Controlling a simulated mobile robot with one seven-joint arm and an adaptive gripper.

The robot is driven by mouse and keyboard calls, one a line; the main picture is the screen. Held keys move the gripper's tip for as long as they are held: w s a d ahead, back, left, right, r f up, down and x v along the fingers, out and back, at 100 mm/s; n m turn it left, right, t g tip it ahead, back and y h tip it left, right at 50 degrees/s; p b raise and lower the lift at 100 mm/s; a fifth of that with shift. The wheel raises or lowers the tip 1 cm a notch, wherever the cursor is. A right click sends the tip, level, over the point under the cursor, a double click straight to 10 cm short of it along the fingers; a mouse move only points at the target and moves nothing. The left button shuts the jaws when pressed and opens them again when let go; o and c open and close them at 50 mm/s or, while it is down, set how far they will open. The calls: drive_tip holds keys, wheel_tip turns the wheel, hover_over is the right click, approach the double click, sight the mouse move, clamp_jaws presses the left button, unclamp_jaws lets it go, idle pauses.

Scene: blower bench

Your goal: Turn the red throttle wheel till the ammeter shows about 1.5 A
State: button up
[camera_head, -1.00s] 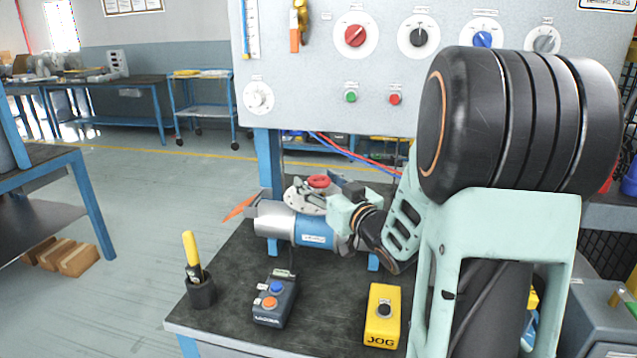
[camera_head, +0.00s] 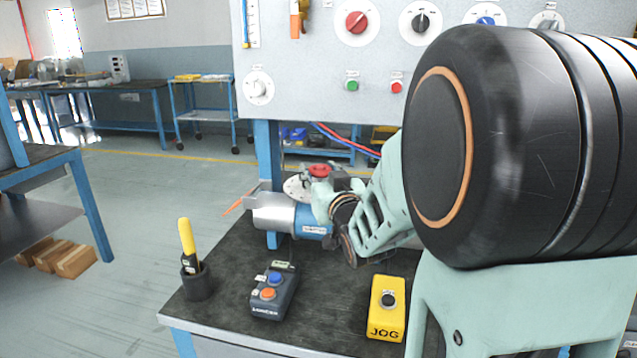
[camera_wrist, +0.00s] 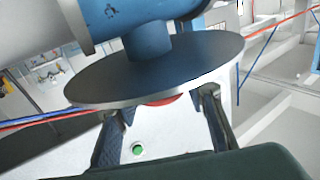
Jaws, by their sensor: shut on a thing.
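The red throttle wheel (camera_head: 319,170) sits on top of the blower (camera_head: 283,216), a silver and blue machine on the dark bench. My gripper (camera_head: 321,178) is at the wheel, its fingers partly hidden by my arm in the head view. In the wrist view a red sliver of the wheel (camera_wrist: 163,99) shows below a round grey flange (camera_wrist: 155,68). My gripper's fingers (camera_wrist: 161,102) stand on either side of it, shut on the wheel. Most of the wheel is hidden by the flange. I cannot make out an ammeter reading in either view.
A yellow JOG box (camera_head: 386,308), a dark two-button box (camera_head: 274,291) and a black cup (camera_head: 196,284) with a yellow-handled tool stand on the bench front. A panel (camera_head: 320,90) with several knobs rises behind. The bench between boxes and blower is clear.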

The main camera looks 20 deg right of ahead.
drive_tip(key=shift+r+m+h+b, duration=0.15)
drive_tip(key=shift+m+h+b, duration=0.65)
drive_tip(key=shift+h+b, duration=0.65)
drive_tip(key=shift+d+g, duration=0.1)
drive_tip(key=shift+g, duration=0.2)
drive_tip(key=o, duration=1.2)
drive_tip(key=shift+d+r+n+y+p, duration=0.15)
drive_tip(key=shift+n+y+p, duration=0.4)
drive_tip(key=shift+p, duration=0.7)
drive_tip(key=shift+y+p, duration=0.7)
